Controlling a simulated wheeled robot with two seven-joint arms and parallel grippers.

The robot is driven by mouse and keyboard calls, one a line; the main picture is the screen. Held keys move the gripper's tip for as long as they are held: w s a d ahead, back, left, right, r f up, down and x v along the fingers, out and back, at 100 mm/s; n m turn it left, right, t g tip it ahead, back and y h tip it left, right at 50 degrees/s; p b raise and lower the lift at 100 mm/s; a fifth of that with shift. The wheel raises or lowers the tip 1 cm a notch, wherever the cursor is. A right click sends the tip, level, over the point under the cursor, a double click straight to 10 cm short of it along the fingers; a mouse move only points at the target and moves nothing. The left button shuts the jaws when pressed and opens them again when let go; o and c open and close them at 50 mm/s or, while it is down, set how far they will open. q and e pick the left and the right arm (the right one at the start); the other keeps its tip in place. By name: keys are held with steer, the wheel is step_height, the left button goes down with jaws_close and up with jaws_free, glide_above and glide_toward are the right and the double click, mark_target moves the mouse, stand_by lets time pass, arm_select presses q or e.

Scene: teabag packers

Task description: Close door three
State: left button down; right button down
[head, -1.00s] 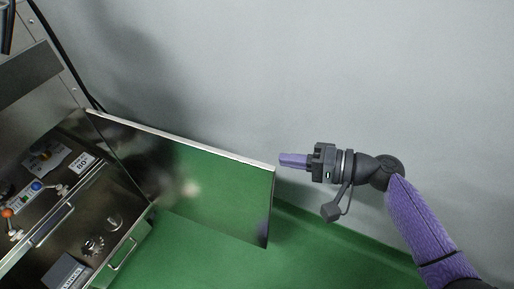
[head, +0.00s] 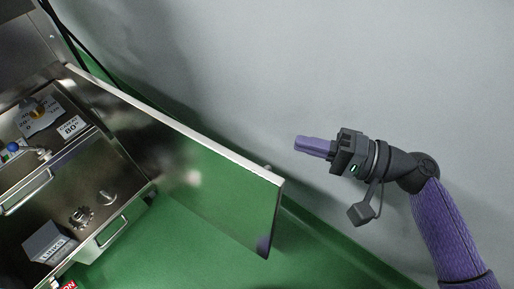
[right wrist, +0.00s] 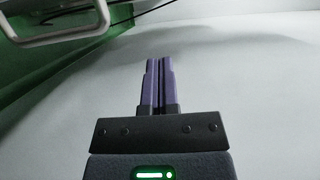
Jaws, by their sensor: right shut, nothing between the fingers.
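An open metal door (head: 195,150) juts out from the steel machine in the head view, its shiny face mirroring the green floor. Its free edge is near the picture's middle. My right gripper (head: 299,144) is shut and empty. It is to the right of and beyond the door's free edge, on the wall side, apart from the door. In the right wrist view its purple fingers (right wrist: 157,85) lie together, and a pale handle (right wrist: 60,25) on a panel shows at upper left. No door number is readable. My left gripper is not in view.
The machine's open interior at left holds a tray (head: 60,200) with a handle, metal fittings and a grey box (head: 47,243). A grey wall (head: 400,70) runs behind the gripper. Green floor (head: 330,255) is clear below the door.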

steer(key=s+a+b, duration=0.1)
steer(key=a, duration=0.7)
steer(key=shift+s+a, duration=0.3)
steer(key=shift+s, duration=0.05)
